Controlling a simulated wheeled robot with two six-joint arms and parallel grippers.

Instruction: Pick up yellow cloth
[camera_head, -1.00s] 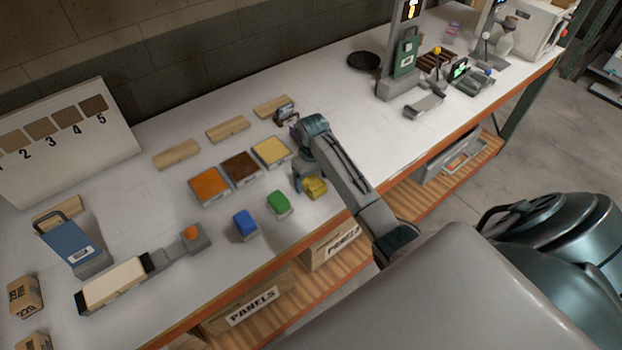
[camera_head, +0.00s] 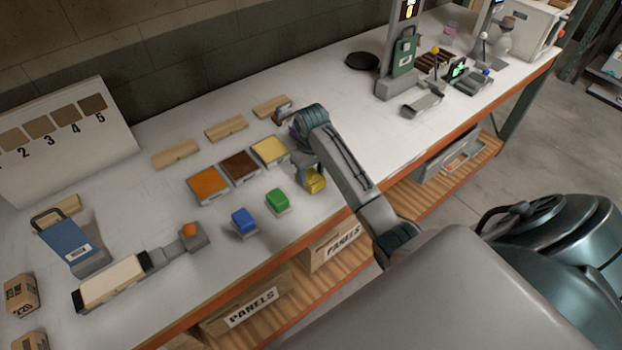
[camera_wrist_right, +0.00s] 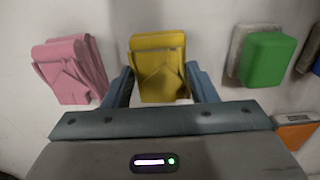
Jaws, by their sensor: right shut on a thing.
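The yellow cloth (camera_head: 315,180) is a folded pad, partly covered by my right gripper in the head view. My right gripper (camera_head: 307,182) is shut on it, near the front edge of the table. In the right wrist view the yellow cloth (camera_wrist_right: 158,62) lies between the two fingers of the right gripper (camera_wrist_right: 158,84). It appears slightly raised from the table, though the gap is hard to judge. My left gripper is not in view.
A pink folded cloth (camera_wrist_right: 70,70) lies left of the yellow one in the wrist view. A green block (camera_wrist_right: 268,58) is to the right. A blue block (camera_head: 243,221) and an orange tray (camera_head: 208,184) are on the white table (camera_head: 330,130).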

